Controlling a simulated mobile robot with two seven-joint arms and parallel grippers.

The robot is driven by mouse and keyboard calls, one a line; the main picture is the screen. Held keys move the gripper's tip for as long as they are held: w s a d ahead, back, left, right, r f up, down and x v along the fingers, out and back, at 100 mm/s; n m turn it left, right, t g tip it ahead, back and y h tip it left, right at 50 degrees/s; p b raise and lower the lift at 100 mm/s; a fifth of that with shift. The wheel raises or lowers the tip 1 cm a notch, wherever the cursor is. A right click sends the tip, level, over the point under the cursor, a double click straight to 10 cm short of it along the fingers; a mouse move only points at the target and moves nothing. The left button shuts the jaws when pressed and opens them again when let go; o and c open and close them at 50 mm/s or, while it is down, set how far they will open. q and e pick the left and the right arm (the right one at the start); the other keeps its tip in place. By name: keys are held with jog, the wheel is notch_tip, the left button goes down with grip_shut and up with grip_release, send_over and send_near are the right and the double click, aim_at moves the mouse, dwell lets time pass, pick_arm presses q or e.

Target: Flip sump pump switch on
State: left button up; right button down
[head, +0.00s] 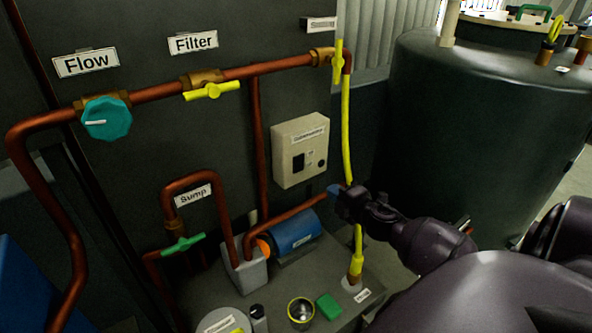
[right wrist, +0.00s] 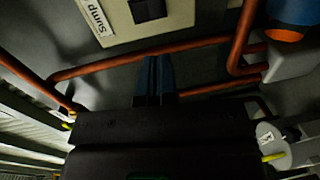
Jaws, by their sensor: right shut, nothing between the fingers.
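The beige switch box (head: 301,150) is on the dark panel in the middle of the head view. It has a label, a black rocker switch (head: 298,162) on its left and a round black knob (head: 321,163) on its right. I cannot tell the rocker's position. In the right wrist view the box (right wrist: 185,18) is at the top, with a label starting "Sump" and the dark switch (right wrist: 147,10) partly cut off. My right gripper (head: 335,192) is shut and empty, below and right of the box. Its blue fingertips (right wrist: 153,68) point toward the box, apart from it.
A blue pump motor (head: 293,233) sits below the box. A yellow hose (head: 346,130) runs down just right of the box, close to my right gripper. Copper pipes (head: 262,140) cross the panel. A large dark tank (head: 470,120) stands at right.

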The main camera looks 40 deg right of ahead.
aim_at(300, 170)
jog(key=w, duration=0.4)
jog(key=w+d+f+b, duration=0.1)
jog(key=w, duration=0.7)
jog(key=shift+w+d+f+b, duration=0.15)
jog(key=shift+w+f+b, duration=0.1)
jog(key=shift+f+b, duration=0.1)
pick_arm(q)
jog(key=shift+f, duration=0.65)
pick_arm(e)
jog(key=shift+w+d, duration=0.1)
jog(key=shift+w, duration=0.4)
jog(key=shift+w, duration=0.3)
jog(key=shift+s, duration=0.1)
pick_arm(q)
jog(key=shift+s, duration=0.1)
